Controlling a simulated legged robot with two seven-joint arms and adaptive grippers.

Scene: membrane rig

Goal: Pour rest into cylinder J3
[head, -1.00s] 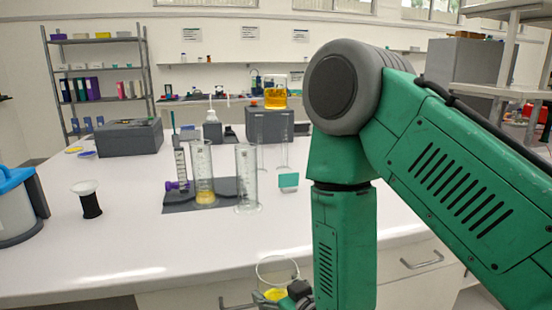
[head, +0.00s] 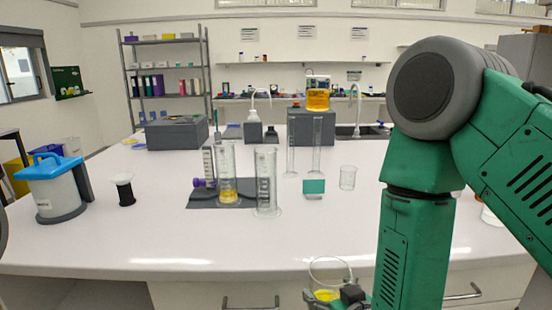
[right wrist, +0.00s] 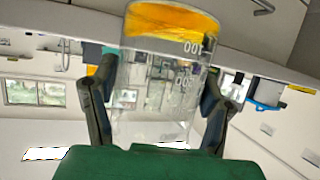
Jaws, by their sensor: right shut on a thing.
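My right gripper (right wrist: 158,100) is shut around a clear beaker (right wrist: 165,75) of yellow liquid. In the head view the beaker (head: 329,275) is low, in front of the bench edge; its lower part is cut off by the frame. On a dark mat (head: 205,202) stand a clear cylinder with a little yellow liquid (head: 228,175) and, behind it, a narrow cylinder with a purple part (head: 209,165). An empty wide cylinder (head: 266,180) stands at the mat's right edge. I cannot read which is J3. My left gripper is not in view.
Two thin clear tubes (head: 317,145) stand behind a teal block (head: 314,186). An empty beaker (head: 347,178) is to their right. The front bench top (head: 200,240) is clear.

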